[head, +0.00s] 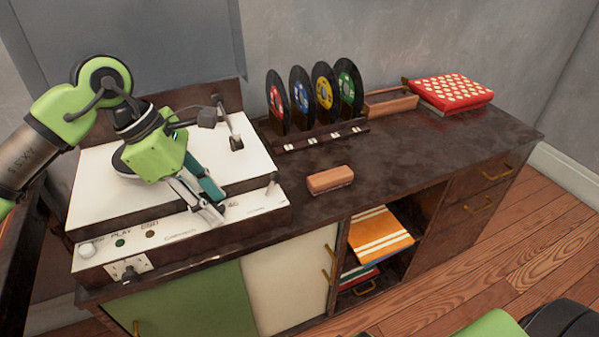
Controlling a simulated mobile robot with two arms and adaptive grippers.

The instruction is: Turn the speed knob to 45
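The record player (95,190) is a white-topped box on the left of the cabinet, with a pale front panel carrying small labels. Part of a number label shows at the right of the panel, beside my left gripper (216,206). The gripper points down and right, its fingertips at the panel's upper edge. The speed knob is not clearly visible; the fingers cover that part of the panel. I cannot tell whether they touch or hold it. My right gripper is not in view.
A tonearm (229,124) stands at the deck's back right. Several records (300,97) stand in a rack behind. A brown block (330,179) lies right of the player, and a red patterned box (451,92) at the far right. The cabinet top (430,145) between is clear.

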